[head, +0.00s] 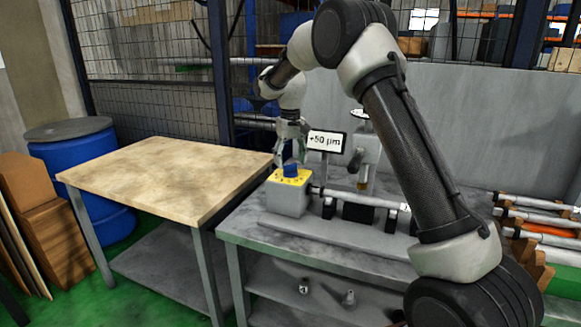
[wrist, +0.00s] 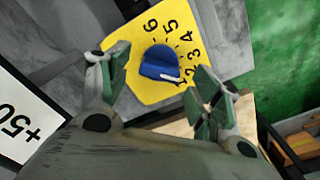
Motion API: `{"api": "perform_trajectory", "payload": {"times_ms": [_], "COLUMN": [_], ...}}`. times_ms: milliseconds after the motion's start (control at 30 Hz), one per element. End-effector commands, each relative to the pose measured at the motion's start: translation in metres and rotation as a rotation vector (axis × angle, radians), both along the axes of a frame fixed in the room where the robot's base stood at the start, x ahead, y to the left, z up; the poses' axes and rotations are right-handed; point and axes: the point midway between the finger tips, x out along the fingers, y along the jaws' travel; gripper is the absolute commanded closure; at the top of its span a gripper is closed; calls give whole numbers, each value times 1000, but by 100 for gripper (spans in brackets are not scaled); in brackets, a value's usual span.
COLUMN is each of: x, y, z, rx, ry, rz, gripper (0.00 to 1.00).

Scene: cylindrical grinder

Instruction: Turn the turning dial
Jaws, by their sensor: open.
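The turning dial (head: 291,170) is a small blue knob on a yellow numbered plate (head: 299,178), on top of a grey box (head: 287,198) at the left end of the grinder. In the wrist view the blue dial (wrist: 160,64) has a white pointer line near the low numbers, around 1 and 2. My gripper (head: 290,145) is above the dial, pointing down. In the wrist view my gripper (wrist: 160,85) is open, with one finger on each side of the dial's line. The dial appears just beyond the fingertips, and nothing is between them.
A "+50 µm" display (head: 326,141) stands close to the right of the gripper. A shaft (head: 360,199) lies along the grinder to the right. A wooden-topped table (head: 165,175) at the left is bare. A blue barrel (head: 80,165) and mesh fence stand behind.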

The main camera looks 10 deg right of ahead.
Motion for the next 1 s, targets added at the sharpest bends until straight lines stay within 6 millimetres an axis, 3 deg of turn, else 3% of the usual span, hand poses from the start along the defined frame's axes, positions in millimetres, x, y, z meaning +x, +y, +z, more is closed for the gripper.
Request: {"api": "perform_trajectory", "payload": {"times_ms": [200,400,567,1000], "x": [1,0,0,0], "y": [0,0,0,0], "z": [51,81,90,90], "rx": [1,0,0,0], "ry": [-4,-1,0,0], "rz": [0,0,0,0], "gripper": [36,36,36,36]}}
